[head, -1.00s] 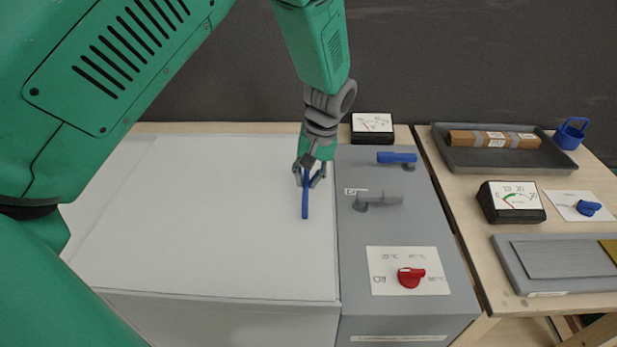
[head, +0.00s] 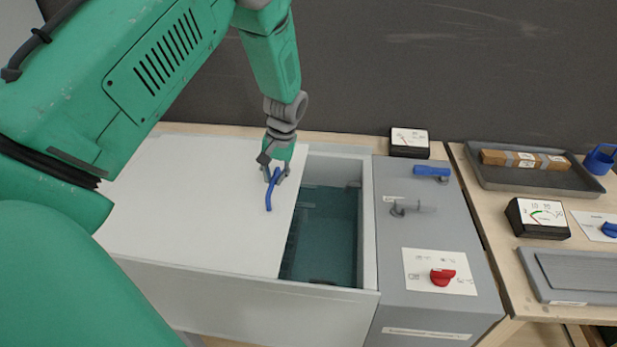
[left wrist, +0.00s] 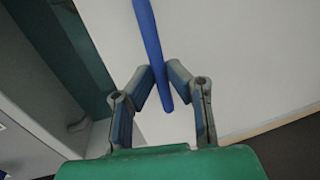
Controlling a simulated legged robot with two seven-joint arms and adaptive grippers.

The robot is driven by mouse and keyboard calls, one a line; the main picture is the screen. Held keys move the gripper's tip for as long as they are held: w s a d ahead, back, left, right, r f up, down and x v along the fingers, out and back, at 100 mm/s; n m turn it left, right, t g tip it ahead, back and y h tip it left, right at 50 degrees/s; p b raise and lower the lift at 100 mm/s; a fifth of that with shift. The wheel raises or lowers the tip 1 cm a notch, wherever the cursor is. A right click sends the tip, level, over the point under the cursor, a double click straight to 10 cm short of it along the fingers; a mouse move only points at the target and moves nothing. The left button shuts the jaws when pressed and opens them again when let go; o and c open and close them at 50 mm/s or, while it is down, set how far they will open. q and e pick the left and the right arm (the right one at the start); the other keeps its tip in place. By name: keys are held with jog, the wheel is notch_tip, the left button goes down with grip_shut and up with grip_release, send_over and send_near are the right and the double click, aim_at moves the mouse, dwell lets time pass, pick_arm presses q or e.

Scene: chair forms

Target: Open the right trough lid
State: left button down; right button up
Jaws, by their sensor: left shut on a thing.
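The white trough lid (head: 200,190) covers the left and middle of the trough and has slid partly off its right end. The open part shows a dark teal inside (head: 328,230). A blue bar handle (head: 269,194) stands near the lid's right edge. My left gripper (head: 275,174) is shut on this handle at its far end. In the left wrist view the fingers (left wrist: 165,82) close around the blue handle (left wrist: 148,35), with the white lid (left wrist: 235,60) beneath. My right gripper is not in view.
A grey panel right of the trough carries a blue lever (head: 430,172), a grey lever (head: 412,208) and a red knob (head: 442,277). A gauge (head: 409,142) stands behind it. A side table holds a dark tray (head: 500,179) and another gauge (head: 538,219).

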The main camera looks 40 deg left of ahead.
pick_arm(q)
jog(key=p, duration=0.4)
send_over(177, 182)
jog(key=w+d, duration=0.1)
jog(key=d, duration=0.2)
jog(key=shift+w, duration=0.2)
jog(key=shift+s+a, duration=0.5)
jog(key=shift+a, duration=0.5)
jog(key=c, duration=1.6)
grip_release()
jog(key=shift+w, duration=0.1)
